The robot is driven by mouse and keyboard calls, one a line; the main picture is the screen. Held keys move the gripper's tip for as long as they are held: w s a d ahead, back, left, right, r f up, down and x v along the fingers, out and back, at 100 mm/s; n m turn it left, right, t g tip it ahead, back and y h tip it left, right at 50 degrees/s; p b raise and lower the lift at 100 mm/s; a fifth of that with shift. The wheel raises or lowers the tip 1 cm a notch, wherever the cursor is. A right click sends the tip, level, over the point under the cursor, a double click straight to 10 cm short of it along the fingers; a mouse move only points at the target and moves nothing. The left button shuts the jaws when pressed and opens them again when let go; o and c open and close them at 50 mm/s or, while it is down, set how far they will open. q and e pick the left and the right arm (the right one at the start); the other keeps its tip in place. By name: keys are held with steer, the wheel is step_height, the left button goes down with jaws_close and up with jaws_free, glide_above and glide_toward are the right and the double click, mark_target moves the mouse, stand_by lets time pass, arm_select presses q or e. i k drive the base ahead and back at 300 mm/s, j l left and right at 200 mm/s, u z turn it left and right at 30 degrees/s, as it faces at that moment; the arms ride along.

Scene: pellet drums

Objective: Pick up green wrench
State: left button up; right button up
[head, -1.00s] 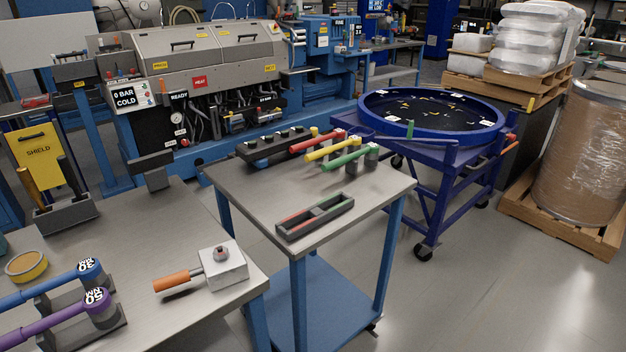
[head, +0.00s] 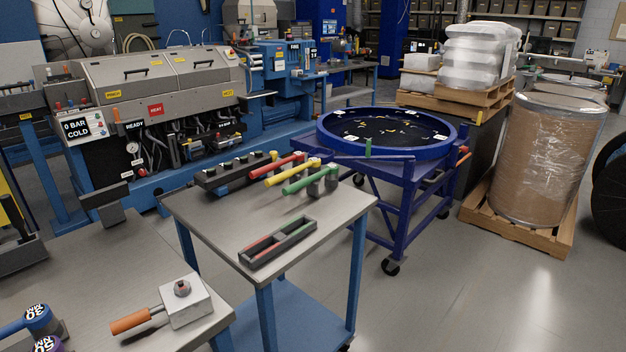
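The green wrench (head: 303,181) lies on the small steel-topped cart (head: 213,222), toward its back right corner. Its grey head is at the right end, and its handle points down to the left. A yellow wrench (head: 284,174) and a red wrench (head: 276,165) lie beside it, farther back. Their left ends are near a dark rack (head: 207,182) with several knobs. Neither of my grippers shows in the head view.
A dark two-slot tray (head: 277,243) with red and green strips sits at the cart's front. A metal block with an orange handle (head: 131,321) is on the left bench (head: 75,275). A blue round tub (head: 463,150) stands behind the cart.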

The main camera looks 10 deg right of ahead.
mark_target(331, 172)
steer(key=i+l+u, duration=0.1)
steer(key=l+u, duration=0.25)
steer(key=i+l+u, duration=0.1)
steer(key=l+u, duration=0.65)
